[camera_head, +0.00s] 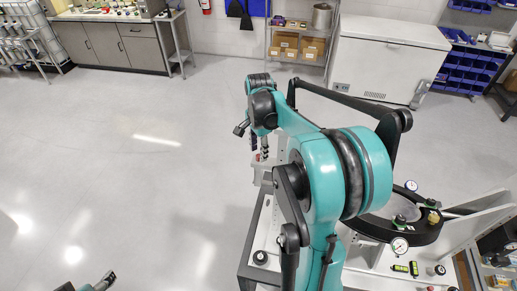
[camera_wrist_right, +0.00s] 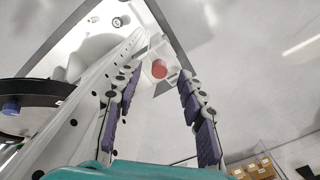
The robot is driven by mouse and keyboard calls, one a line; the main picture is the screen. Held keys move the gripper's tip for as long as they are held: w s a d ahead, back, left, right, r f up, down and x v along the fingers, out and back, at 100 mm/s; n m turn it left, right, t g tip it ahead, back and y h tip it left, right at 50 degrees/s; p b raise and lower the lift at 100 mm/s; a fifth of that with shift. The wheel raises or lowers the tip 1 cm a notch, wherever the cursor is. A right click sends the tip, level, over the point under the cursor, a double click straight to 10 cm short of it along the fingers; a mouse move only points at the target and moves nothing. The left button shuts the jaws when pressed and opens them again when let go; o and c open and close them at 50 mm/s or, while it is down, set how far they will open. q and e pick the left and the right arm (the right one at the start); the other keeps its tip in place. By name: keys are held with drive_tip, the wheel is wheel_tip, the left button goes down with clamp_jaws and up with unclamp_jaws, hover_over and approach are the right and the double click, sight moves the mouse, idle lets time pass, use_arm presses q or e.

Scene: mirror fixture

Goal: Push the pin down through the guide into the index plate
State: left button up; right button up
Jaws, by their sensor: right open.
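A red round knob, which looks like the pin's head (camera_wrist_right: 159,69), stands in a white block that looks like the guide (camera_wrist_right: 154,50). In the right wrist view my right gripper (camera_wrist_right: 155,85) is open, with its purple-padded fingers on either side of the red knob and apart from it. In the head view the right gripper (camera_head: 260,148) hangs over the far end of the white fixture, with a little red (camera_head: 258,157) showing below it. The pin's shaft and the index plate cannot be made out. A small part of my left gripper (camera_head: 104,281) shows at the bottom left.
A black ring (camera_head: 425,232) with dial gauges and a round mirror (camera_head: 399,212) sits at the right of the white fixture (camera_head: 262,232). It also shows at the left of the wrist view (camera_wrist_right: 40,93). The floor to the left is clear. Cabinets (camera_head: 110,45) stand at the back.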

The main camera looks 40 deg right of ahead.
sight(259, 156)
wheel_tip(259, 156, up, 11)
drive_tip(key=shift+f, duration=0.2)
drive_tip(key=shift+s, duration=0.1)
idle(0.4)
use_arm(q)
wheel_tip(259, 156, down, 33)
drive_tip(key=b, duration=3.2)
drive_tip(key=shift+r+b, duration=0.2)
drive_tip(key=shift+b, duration=0.15)
use_arm(e)
drive_tip(key=s+a+f+n+t, duration=0.2)
drive_tip(key=a+f+n, duration=0.4)
drive_tip(key=f, duration=0.7)
drive_tip(key=s+a+f+n+t, duration=0.2)
drive_tip(key=s+a+f+n, duration=0.3)
drive_tip(key=f, duration=0.9)
drive_tip(key=s+a+f+n+t, duration=0.3)
drive_tip(key=a+f+n, duration=0.5)
drive_tip(key=f, duration=0.6)
drive_tip(key=shift+s+a+f, duration=0.2)
drive_tip(key=shift+s+a, duration=0.35)
drive_tip(key=shift+a, duration=0.7)
use_arm(q)
drive_tip(key=shift+c, duration=0.2)
use_arm(e)
drive_tip(key=shift+c, duration=0.2)
